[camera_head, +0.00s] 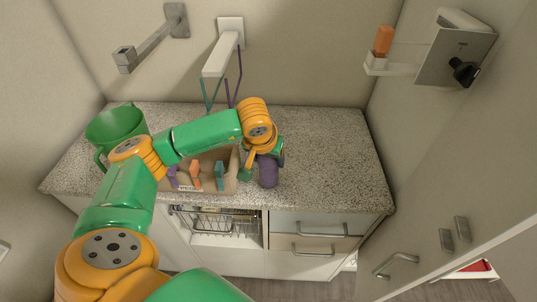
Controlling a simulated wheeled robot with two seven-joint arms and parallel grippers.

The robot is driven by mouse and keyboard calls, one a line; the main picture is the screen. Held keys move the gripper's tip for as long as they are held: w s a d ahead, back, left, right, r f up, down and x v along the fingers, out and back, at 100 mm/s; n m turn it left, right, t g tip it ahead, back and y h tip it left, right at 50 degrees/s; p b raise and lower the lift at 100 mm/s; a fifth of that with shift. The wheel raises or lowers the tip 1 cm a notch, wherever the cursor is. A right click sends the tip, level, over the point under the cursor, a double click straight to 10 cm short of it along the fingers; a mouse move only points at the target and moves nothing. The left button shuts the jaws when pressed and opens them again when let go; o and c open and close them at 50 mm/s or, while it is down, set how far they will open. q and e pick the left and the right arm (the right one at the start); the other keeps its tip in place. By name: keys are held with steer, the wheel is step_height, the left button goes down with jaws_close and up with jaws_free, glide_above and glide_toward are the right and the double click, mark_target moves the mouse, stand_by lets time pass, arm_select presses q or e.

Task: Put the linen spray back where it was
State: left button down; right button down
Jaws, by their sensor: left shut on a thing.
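My left gripper (267,152) is over the front part of the speckled counter, right of a beige bin. It is shut on a small purple thing (268,173), which appears to be the linen spray. The purple thing hangs upright below the gripper, near the counter's front edge. I cannot tell whether its base touches the counter. The wrist hides its top. A small green thing (245,174) shows just left of it, beside the bin. My right gripper is not in view.
The beige bin (208,185) holds several coloured items. A green pitcher (115,122) stands at the counter's left. The counter (335,155) is clear on the right. Wall holders (230,45) hang above. Drawers (305,245) and a wire rack (225,222) are below.

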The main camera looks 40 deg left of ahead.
arm_select(q)
steer(key=shift+f, duration=0.15)
steer(key=shift+f+b, duration=0.15)
steer(key=shift+b, duration=0.25)
steer(key=shift+c, duration=0.2)
jaws_free()
steer(key=shift+r, duration=0.55)
steer(key=v, duration=1.1)
steer(key=shift+s+r, duration=0.2)
steer(key=shift+s, duration=0.05)
steer(key=shift+f, duration=0.1)
